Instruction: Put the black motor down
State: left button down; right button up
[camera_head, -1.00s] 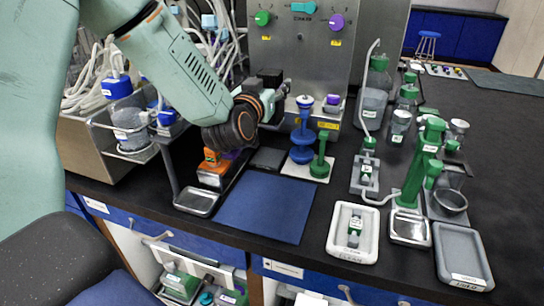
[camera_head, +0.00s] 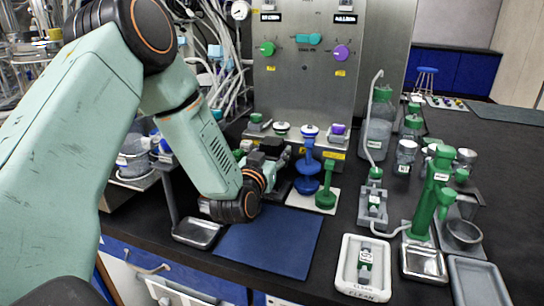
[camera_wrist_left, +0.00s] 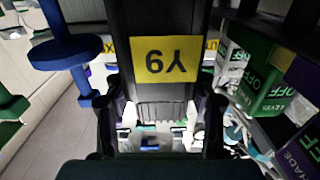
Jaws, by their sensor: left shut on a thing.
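My left gripper (camera_head: 273,165) reaches in from the left, low over the back of the bench, in front of the steel panel. It is shut on the black motor (camera_head: 271,147), which shows only partly behind the fingers in the head view. In the left wrist view the black motor (camera_wrist_left: 155,18), with a yellow label upside down, stands between both fingers of the gripper (camera_wrist_left: 160,112). I cannot tell whether its underside touches anything. My right gripper is not in view.
A blue stand (camera_head: 307,180) and a green stand (camera_head: 326,190) stand just right of the gripper. A blue mat (camera_head: 268,238) lies bare in front, with a metal tray (camera_head: 198,232) to its left. Green-capped bottles and a white tray (camera_head: 345,275) are farther right.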

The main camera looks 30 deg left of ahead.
pick_arm(q)
jog(key=shift+d+r, duration=0.1)
jog(key=shift+d, duration=0.1)
jog(key=shift+s+d+r, duration=0.15)
jog(key=shift+s+r, duration=0.05)
jog(key=shift+s, duration=0.05)
jog(key=shift+f, duration=0.15)
jog(key=c, duration=0.9)
grip_release()
jog(key=shift+a+f, duration=0.25)
jog(key=shift+o, duration=1)
jog(key=shift+w, duration=0.1)
jog(key=shift+o, duration=1.3)
jog(key=shift+d, duration=0.2)
jog(key=shift+r, duration=0.15)
jog(key=shift+a, duration=0.15)
jog(key=p+v, duration=0.1)
jog(key=v, duration=1.1)
jog(key=shift+p, duration=0.35)
